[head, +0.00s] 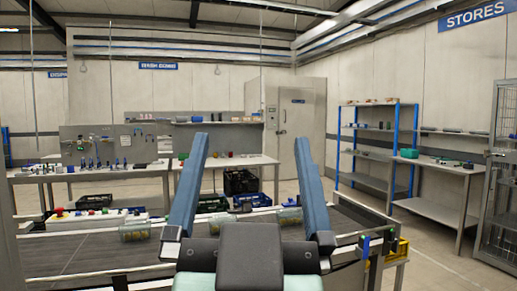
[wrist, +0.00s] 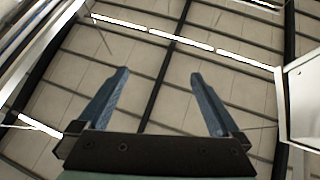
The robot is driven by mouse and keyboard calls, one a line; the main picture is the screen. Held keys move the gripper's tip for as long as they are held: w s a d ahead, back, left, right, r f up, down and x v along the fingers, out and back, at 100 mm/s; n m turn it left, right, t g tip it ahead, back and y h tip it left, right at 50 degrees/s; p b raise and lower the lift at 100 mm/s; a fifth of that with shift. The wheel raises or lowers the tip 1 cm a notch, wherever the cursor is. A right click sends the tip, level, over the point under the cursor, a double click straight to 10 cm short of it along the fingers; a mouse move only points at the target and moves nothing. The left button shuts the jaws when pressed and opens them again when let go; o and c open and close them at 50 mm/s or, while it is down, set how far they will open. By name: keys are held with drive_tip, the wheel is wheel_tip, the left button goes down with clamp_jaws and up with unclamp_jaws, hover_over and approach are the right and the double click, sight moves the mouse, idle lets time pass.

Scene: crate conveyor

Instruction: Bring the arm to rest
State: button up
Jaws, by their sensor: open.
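My gripper (head: 252,160) is in the lower middle of the head view, with its two long blue fingers spread wide apart. Nothing is between the fingers. In the wrist view the gripper (wrist: 158,85) points up at the ceiling, and its fingers are apart and empty. In the head view the fingers stand up in front of the conveyor and hide part of it. The lower arm is hidden behind the gripper body.
Workbenches (head: 90,173) stand behind. A blue-framed shelf (head: 375,155) and a metal table (head: 440,168) stand at the right. Open floor lies between.

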drive_tip(key=s+r+t, duration=0.2)
drive_tip(key=s+r, duration=0.2)
drive_tip(key=shift+d+r+n, duration=0.3)
drive_tip(key=shift+r, duration=0.05)
